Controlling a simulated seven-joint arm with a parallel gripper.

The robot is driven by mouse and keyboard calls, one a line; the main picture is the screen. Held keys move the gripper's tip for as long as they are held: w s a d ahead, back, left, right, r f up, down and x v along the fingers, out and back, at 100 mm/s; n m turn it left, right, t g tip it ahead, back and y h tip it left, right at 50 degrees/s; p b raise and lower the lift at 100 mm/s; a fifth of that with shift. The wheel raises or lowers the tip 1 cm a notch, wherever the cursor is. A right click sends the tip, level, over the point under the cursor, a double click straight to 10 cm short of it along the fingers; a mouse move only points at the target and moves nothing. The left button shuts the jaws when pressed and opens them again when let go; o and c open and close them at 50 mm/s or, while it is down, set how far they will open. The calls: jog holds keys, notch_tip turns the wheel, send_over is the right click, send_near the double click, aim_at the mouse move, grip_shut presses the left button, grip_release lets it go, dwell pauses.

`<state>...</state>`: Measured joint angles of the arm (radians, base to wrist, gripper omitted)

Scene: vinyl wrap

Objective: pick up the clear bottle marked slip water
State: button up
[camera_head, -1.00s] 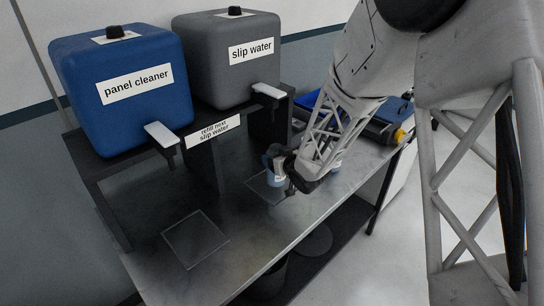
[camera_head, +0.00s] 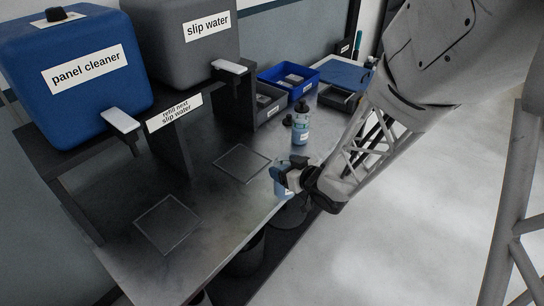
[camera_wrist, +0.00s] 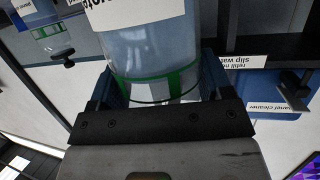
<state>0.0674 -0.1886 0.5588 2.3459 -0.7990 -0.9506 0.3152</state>
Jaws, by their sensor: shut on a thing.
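My gripper (camera_head: 284,178) is shut on a clear, bluish bottle (camera_head: 279,188) near the bench's front edge. In the wrist view the bottle (camera_wrist: 150,50) stands between the two fingers (camera_wrist: 158,90). It has a green band and a white label, cut off so that its words cannot be read. The gripper hides part of it in the head view. A second clear bottle (camera_head: 300,135) with a dark cap and white label stands on the bench behind the gripper. The grey tank marked slip water (camera_head: 190,60) sits on the shelf.
A blue tank (camera_head: 75,100) marked panel cleaner stands left, with a sign (camera_head: 175,112) reading "refill next slip water" beside it. Two square plates, the right one (camera_head: 241,163) and the left one (camera_head: 167,224), are bare. A blue bin (camera_head: 289,85) stands behind.

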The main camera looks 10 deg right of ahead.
jog(key=s+d, duration=0.6)
jog(key=s, duration=0.2)
jog(key=s+d, duration=0.5)
jog(key=s, duration=0.4)
jog(key=shift+s+d, duration=0.3)
jog(key=shift+d, duration=0.1)
jog(key=shift+w+d, duration=0.1)
dwell(0.6)
